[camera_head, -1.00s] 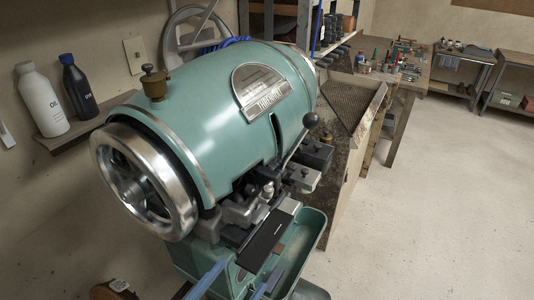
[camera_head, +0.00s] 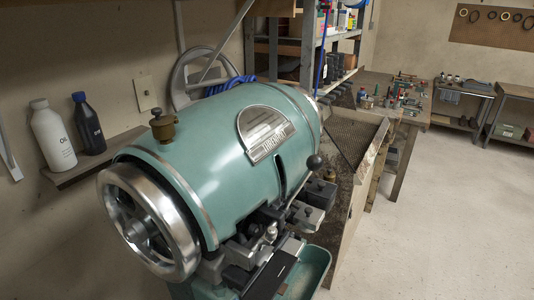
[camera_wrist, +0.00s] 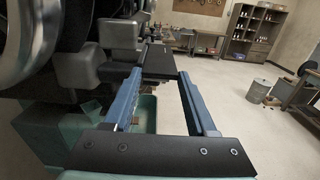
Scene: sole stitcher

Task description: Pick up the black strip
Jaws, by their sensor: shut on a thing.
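The black strip (camera_wrist: 158,61) is a flat dark piece between the tips of my gripper (camera_wrist: 160,76) in the wrist view. My gripper's two blue fingers reach forward and are shut on the strip, one on each side. In the head view, the strip (camera_head: 271,271) shows low in the picture, beside the machine's front mechanism and over the green tray. I cannot tell whether it touches the machine. My gripper is outside the head view.
The green stitching machine (camera_head: 215,150) with its silver handwheel (camera_head: 150,222) stands close by. Its green tray (camera_head: 313,264) lies below the mechanism. A workbench (camera_head: 375,95) with tools stands behind. Open floor (camera_head: 430,220) lies to the right.

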